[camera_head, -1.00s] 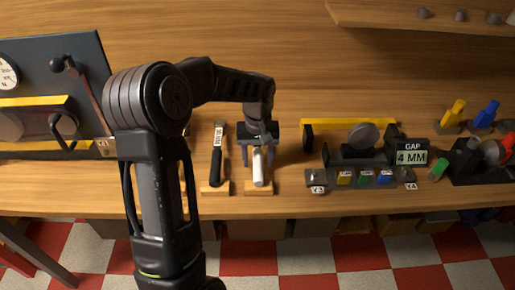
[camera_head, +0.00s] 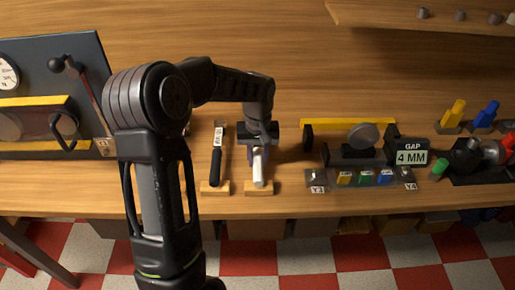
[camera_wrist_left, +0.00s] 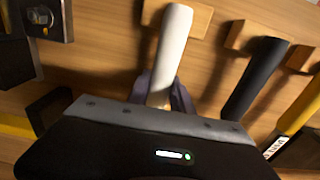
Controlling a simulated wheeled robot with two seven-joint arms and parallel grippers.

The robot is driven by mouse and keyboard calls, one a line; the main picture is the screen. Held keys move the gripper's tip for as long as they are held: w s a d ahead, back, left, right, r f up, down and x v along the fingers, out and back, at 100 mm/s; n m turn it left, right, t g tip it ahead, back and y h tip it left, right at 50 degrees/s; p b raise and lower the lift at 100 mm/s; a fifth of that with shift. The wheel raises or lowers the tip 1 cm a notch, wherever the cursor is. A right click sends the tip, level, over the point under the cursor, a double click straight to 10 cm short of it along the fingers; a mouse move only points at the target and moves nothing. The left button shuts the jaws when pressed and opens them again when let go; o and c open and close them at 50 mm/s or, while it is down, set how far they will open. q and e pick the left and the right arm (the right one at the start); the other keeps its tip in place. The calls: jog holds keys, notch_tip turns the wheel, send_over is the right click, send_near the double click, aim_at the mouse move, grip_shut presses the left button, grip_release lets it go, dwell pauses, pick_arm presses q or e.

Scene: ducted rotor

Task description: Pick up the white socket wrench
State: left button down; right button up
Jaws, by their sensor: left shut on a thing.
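The white socket wrench (camera_head: 258,170) rests with its handle end on a small wooden block (camera_head: 259,189) on the workbench. My left gripper (camera_head: 259,147) points down over it and is shut on its shaft. In the left wrist view the white handle (camera_wrist_left: 174,40) rises between the two dark fingers (camera_wrist_left: 161,92) of my left gripper. The wrench's head is hidden under the gripper. My right gripper is not in view.
A black-handled tool (camera_head: 216,165) lies on its own wooden block just left of the wrench. A device with a "GAP 4 MM" display (camera_head: 411,157) and coloured buttons stands to the right. A dark panel (camera_head: 85,75) stands at the left.

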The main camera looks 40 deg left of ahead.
pick_arm(q)
jog(key=shift+r, duration=0.1)
notch_tip(320, 180, up, 10)
jog(key=shift+f+b, duration=0.1)
jog(key=shift+b, duration=0.25)
dwell(1.5)
